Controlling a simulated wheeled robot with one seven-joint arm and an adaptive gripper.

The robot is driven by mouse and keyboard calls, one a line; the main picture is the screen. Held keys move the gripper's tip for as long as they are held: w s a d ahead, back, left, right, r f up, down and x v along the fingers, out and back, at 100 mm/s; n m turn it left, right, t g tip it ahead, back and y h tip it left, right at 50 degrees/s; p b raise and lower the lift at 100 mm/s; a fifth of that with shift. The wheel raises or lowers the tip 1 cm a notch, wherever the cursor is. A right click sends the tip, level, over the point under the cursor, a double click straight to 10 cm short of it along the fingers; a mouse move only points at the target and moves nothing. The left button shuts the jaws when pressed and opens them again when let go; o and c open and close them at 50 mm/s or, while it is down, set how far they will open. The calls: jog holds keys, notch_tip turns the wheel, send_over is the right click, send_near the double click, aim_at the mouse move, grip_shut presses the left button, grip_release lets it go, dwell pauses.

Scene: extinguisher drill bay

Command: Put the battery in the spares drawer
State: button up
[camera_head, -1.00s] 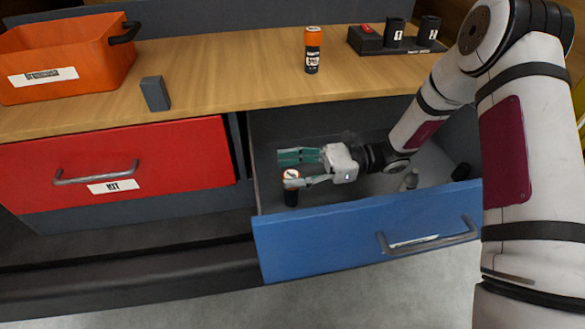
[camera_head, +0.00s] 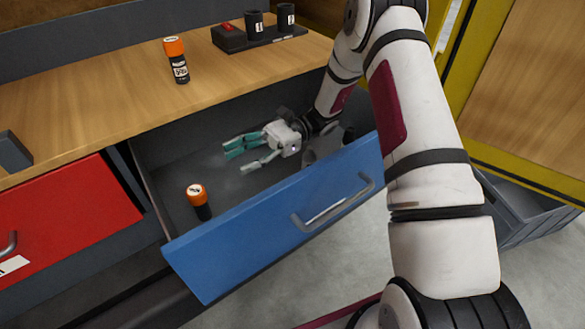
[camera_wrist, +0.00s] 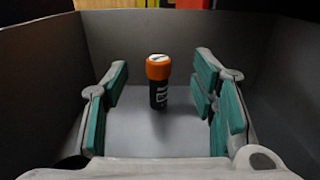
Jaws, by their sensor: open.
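A battery (camera_head: 199,202), a black cylinder with an orange cap, stands upright on the floor of the open blue drawer (camera_head: 275,219), near its left end. My gripper (camera_head: 236,159) is inside the drawer, open and empty, to the right of this battery and apart from it. In the wrist view the battery (camera_wrist: 158,82) stands upright ahead, centred in the gap between the open teal-padded fingers. A similar orange-capped black cylinder (camera_head: 177,62) stands on the wooden bench top. The label on the blue drawer's front is not readable.
The red drawer (camera_head: 70,219) at left is shut. A dark block (camera_head: 13,152) and a black stand with numbered cups (camera_head: 259,37) are on the bench (camera_head: 110,92). Small objects lie at the drawer's right end. A grey crate (camera_head: 525,212) is on the floor at right.

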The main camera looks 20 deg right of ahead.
jog(key=s+d+r+n+h, duration=0.2)
jog(key=s+r+n+h, duration=0.7)
jog(key=s+r, duration=0.65)
jog(key=s+d+n+t+h, duration=0.3)
jog(key=s+d+h, duration=0.1)
jog(key=s, duration=0.4)
jog(key=s+d+r+n+t+h, duration=0.1)
jog(key=s+d+n+t+h, duration=0.1)
jog(key=s+d, duration=0.4)
jog(key=s+t+h, duration=0.1)
jog(key=s+h, duration=0.1)
jog(key=shift+s+n, duration=0.3)
jog(key=shift+n, duration=0.1)
notch_tip(320, 180, up, 16)
jog(key=t+p, duration=0.3)
jog(key=p, duration=1.1)
jog(key=shift+w+d, duration=0.1)
